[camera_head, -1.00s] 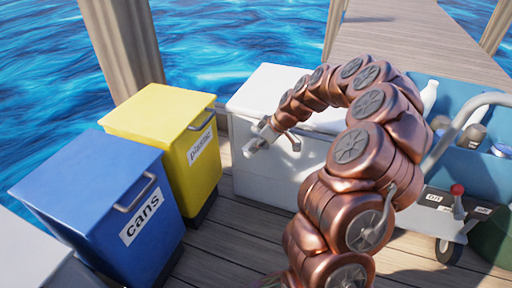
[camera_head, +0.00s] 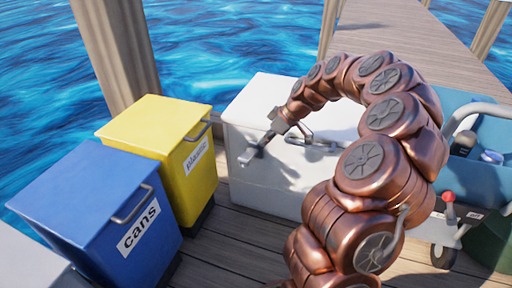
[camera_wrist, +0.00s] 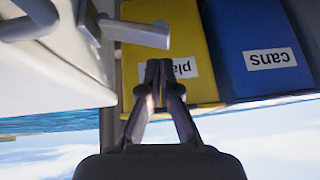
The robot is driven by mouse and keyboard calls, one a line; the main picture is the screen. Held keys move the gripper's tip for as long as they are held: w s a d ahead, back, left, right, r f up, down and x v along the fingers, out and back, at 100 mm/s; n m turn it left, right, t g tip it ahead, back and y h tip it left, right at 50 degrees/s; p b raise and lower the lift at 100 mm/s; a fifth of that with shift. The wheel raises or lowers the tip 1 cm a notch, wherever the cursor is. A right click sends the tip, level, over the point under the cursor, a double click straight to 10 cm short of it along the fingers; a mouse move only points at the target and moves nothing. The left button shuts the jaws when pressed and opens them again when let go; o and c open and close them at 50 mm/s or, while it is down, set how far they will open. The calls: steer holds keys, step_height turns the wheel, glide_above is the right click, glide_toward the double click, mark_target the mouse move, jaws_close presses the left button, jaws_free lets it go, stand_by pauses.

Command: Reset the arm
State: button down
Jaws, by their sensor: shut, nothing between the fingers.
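My copper-coloured arm curves over from the right in the head view. Its end, my gripper (camera_head: 246,158), is in front of the white chest's front face, to the right of the yellow bin. The gripper is shut and empty. In the wrist view the fingers (camera_wrist: 160,66) are together, with the upside-down yellow bin (camera_wrist: 178,30) and its partly covered label behind them. The white chest (camera_head: 262,100) has a metal handle or latch (camera_head: 318,144) just right of my gripper.
A yellow plastic bin (camera_head: 150,122) and a blue cans bin (camera_head: 90,195) stand at the left, lids shut. A blue cart (camera_head: 470,178) with bottles stands at the right behind my arm. Wooden decking (camera_head: 235,235) is free in front. Water lies beyond a wooden post (camera_head: 118,50).

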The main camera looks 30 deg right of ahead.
steer(key=p+v, duration=0.2)
steer(key=v, duration=0.5)
steer(key=s+a+r+g+p, duration=0.1)
steer(key=s+a+r+p, duration=0.3)
steer(key=a+r+p, duration=0.3)
steer(key=s+a+r+m+g+h+p, duration=0.1)
steer(key=s+a+r+p, duration=0.4)
steer(key=r, duration=0.4)
steer(key=s+a+r+g+p, duration=0.1)
steer(key=s+a+r+p, duration=0.1)
steer(key=a+r+p, duration=0.55)
steer(key=s+a+r+m+g+h+p, duration=0.1)
steer(key=s+r+m+h+p, duration=0.1)
steer(key=s+r+p, duration=0.5)
steer(key=s+a+r+m+g+h+p, duration=0.1)
steer(key=s+r+m+g+h+p, duration=0.1)
steer(key=s+r+m+p, duration=0.2)
steer(key=s+r+p, duration=0.3)
steer(key=s+p, duration=0.5)
steer(key=s, duration=0.3)
steer(key=shift+a+r+m, duration=0.2)
steer(key=shift+r+m, duration=0.1)
steer(key=shift+m, duration=0.1)
steer(key=c, duration=1.8)
jaws_free()
steer(key=shift+s, duration=0.15)
steer(key=shift+c, duration=0.2)
